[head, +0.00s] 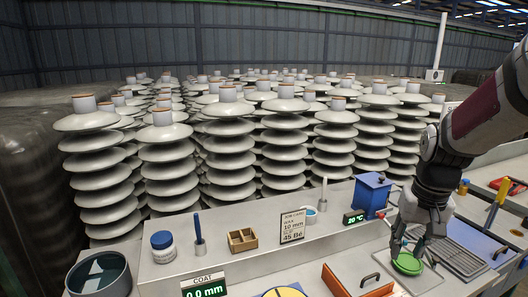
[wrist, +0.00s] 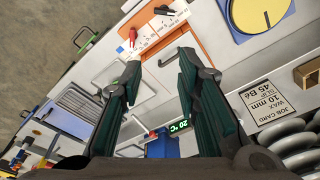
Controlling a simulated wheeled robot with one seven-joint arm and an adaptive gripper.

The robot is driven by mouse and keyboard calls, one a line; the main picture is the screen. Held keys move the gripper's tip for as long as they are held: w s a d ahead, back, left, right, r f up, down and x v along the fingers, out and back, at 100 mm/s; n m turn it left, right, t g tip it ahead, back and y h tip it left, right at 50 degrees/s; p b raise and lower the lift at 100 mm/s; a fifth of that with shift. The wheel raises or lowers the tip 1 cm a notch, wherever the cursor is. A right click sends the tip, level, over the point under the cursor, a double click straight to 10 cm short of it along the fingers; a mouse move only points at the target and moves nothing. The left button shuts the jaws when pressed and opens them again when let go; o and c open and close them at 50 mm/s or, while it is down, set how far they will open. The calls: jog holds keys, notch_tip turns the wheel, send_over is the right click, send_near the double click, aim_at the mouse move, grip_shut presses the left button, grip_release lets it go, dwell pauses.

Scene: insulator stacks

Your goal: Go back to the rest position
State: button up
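My gripper (head: 408,258) hangs pointing down at the right of the head view, over the light grey bench. In the wrist view my gripper (wrist: 158,58) has its two dark green-padded fingers apart, with nothing seen held between them. A bright green round shape (head: 408,264) shows at the fingertips in the head view; I cannot tell whether it touches them.
Tall stacks of grey insulators (head: 228,150) fill the back. A blue box (head: 371,194) stands left of my arm. A grey grille (head: 458,256) lies right of my gripper. A white jar (head: 163,247), wooden tray (head: 242,240) and job card (head: 293,226) stand along the bench.

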jog(key=s+a+r+n+t, duration=0.1)
jog(key=s+a+r, duration=0.3)
jog(key=s, duration=0.5)
jog(key=s+a+r+n+t, duration=0.2)
jog(key=s+a+r, duration=0.3)
jog(key=s, duration=0.5)
jog(key=shift+s+a+n, duration=0.15)
jog(key=shift+a+n, duration=0.15)
jog(key=shift+a, duration=0.95)
jog(key=shift+d, duration=0.1)
